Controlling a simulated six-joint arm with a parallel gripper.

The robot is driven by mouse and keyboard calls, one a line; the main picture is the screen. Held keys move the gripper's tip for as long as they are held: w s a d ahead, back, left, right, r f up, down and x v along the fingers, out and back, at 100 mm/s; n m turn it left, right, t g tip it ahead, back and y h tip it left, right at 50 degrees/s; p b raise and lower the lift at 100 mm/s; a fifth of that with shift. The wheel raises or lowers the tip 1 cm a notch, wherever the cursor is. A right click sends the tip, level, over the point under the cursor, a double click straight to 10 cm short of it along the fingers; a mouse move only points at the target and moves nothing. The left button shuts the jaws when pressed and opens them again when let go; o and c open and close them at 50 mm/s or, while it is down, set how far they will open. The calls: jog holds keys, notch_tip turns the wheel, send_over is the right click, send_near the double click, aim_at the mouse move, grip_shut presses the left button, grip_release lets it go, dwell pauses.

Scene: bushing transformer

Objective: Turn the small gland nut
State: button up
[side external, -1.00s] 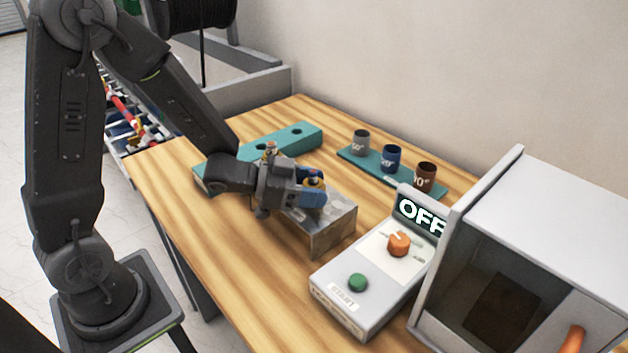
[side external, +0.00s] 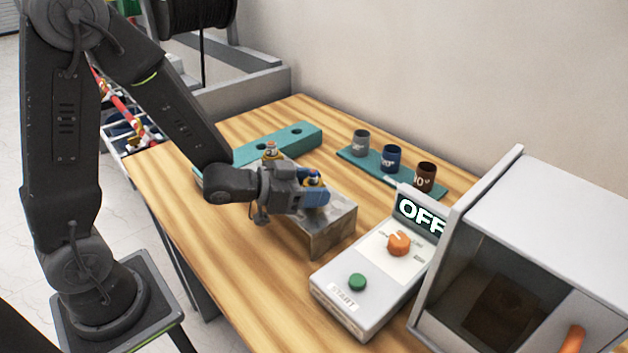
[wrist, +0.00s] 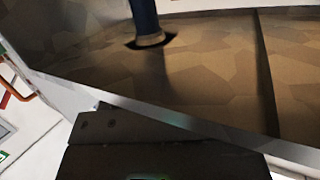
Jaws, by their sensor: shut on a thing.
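A grey metal block (side external: 331,232) lies on the wooden table. A small brass-coloured nut with a dark blue top (side external: 313,177) is at its near-right part, which I take to be the small gland nut. My gripper (side external: 316,193), with blue fingers, reaches in from the left, level and low over the block, and is shut on this nut. The fingers hide the nut's lower part. A second fitting with an orange top (side external: 271,150) stands at the block's far end, apart from the fingers. In the wrist view, a blue post with a brass-coloured base (wrist: 149,38) shows at the top.
A teal plate with holes (side external: 294,137) lies behind the block. Grey, blue and brown cups (side external: 392,158) stand on a teal strip. A control box (side external: 372,268) reading OFF and a grey cabinet (side external: 535,235) stand at the right. The table's front left is clear.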

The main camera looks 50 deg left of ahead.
jog(key=shift+n+t+y, duration=0.5)
jog(key=shift+n+y, duration=0.6)
jog(key=shift+y, duration=0.2)
jog(key=o, duration=1.4)
jog(key=shift+r, duration=0.1)
